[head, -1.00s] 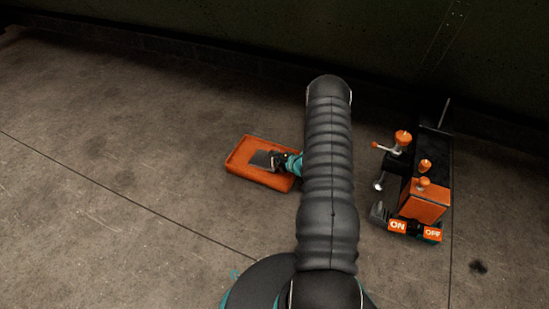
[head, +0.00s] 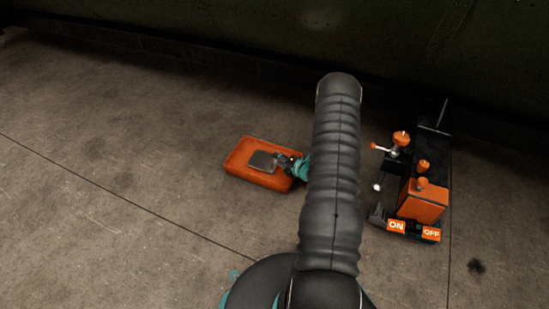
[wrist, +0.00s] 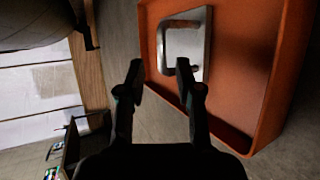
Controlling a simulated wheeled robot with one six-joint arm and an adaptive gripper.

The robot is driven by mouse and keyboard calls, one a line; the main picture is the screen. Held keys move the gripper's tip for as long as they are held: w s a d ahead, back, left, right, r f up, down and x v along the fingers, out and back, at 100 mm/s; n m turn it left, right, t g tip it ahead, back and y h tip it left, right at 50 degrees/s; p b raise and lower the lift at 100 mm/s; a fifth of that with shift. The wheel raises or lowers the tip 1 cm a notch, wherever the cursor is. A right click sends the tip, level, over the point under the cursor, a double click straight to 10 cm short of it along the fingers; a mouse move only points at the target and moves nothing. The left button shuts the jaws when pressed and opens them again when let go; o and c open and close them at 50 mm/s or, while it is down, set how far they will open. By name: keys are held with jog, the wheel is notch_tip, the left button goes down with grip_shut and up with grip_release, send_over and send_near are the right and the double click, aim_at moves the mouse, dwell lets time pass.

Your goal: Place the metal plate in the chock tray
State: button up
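The metal plate (head: 262,160) is a small grey square lying within the outline of the orange chock tray (head: 240,146) in the head view. In the wrist view the plate (wrist: 200,42) appears flat against the tray floor, with a raised handle on it. The tray (wrist: 262,60) fills the right side there. My gripper (wrist: 158,70) is open, with a clear gap between its fingers. Its right fingertip is beside the plate's handle; I cannot tell if they touch. In the head view my gripper (head: 283,163) is at the plate's right edge, partly small and dark.
A black and orange machine (head: 422,200) with ON and OFF labels stands on the floor to the right of my arm. A dark wall (head: 200,30) runs along the back. The concrete floor (head: 120,200) left of the tray is clear.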

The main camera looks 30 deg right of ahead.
jog(key=v, duration=0.8)
jog(key=w+r+m+g+h, duration=0.1)
jog(key=w+r+m+h, duration=0.15)
jog(key=r, duration=0.55)
jog(key=w+r+m+g+h, duration=0.1)
jog(key=w+r+m, duration=0.15)
jog(key=r, duration=0.45)
jog(key=s+a+r+m+g+h, duration=0.1)
jog(key=s+a+r+m, duration=0.15)
jog(key=r, duration=0.55)
jog(key=s+a+r+m+g+h, duration=0.1)
jog(key=a+r+m, duration=0.3)
jog(key=r, duration=0.5)
jog(key=s+a+r+m+g, duration=0.1)
jog(key=s+a+r+m, duration=0.5)
jog(key=s+a+r, duration=0.3)
jog(key=s+a+r+m+g+y, duration=0.1)
jog(key=s+a, duration=0.3)
jog(key=s, duration=0.5)
jog(key=s+a+r+m+g+y, duration=0.1)
jog(key=s+a+m, duration=0.3)
jog(key=s, duration=0.5)
jog(key=shift+a+r, duration=0.75)
jog(key=shift+a, duration=0.1)
jog(key=shift+d+y, duration=0.1)
jog(key=shift+y, duration=0.15)
